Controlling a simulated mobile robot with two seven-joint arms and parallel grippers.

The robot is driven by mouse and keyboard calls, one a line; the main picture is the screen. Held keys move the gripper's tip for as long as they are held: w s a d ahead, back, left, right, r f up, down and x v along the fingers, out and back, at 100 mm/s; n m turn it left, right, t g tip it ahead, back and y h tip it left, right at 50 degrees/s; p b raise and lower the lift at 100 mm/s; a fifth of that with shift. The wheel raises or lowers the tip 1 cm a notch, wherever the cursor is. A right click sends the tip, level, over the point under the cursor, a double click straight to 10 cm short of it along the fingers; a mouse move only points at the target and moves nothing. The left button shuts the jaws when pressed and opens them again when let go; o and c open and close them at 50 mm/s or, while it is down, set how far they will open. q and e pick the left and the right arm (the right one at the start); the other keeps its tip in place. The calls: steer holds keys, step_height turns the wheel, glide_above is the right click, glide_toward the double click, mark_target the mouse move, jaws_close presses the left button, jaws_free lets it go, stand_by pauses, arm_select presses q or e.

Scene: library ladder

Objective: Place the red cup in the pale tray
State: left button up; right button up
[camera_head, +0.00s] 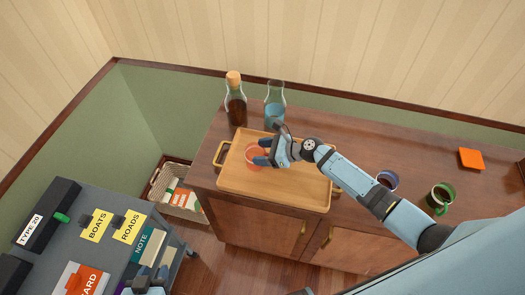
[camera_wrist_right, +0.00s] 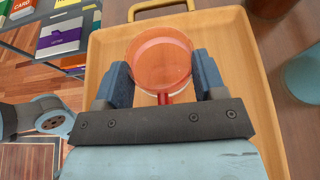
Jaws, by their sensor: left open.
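The red cup (camera_head: 254,156) is see-through and lies within the outline of the pale wooden tray (camera_head: 280,195), toward its left side, on the sideboard. My right gripper (camera_head: 264,152) reaches in over the tray from the right. In the right wrist view, its two dark blue fingers (camera_wrist_right: 162,78) stand on either side of the red cup (camera_wrist_right: 160,60), whose handle points back toward the palm. I cannot tell whether the fingers press on the cup, or whether its base touches the tray. My left gripper (camera_head: 147,284) is open, at the bottom by the grey cart.
A corked bottle (camera_head: 235,101) and a glass carafe (camera_head: 274,104) stand behind the tray. A blue mug (camera_head: 387,180), a green mug (camera_head: 440,196) and an orange square (camera_head: 470,158) are to the right. The grey cart (camera_head: 110,225) holds labelled folders. A basket (camera_head: 178,205) stands on the floor.

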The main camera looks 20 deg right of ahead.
steer(key=o, duration=0.5)
steer(key=shift+c, duration=0.2)
steer(key=shift+r, duration=0.1)
steer(key=v, duration=1.2)
steer(key=shift+b, duration=0.3)
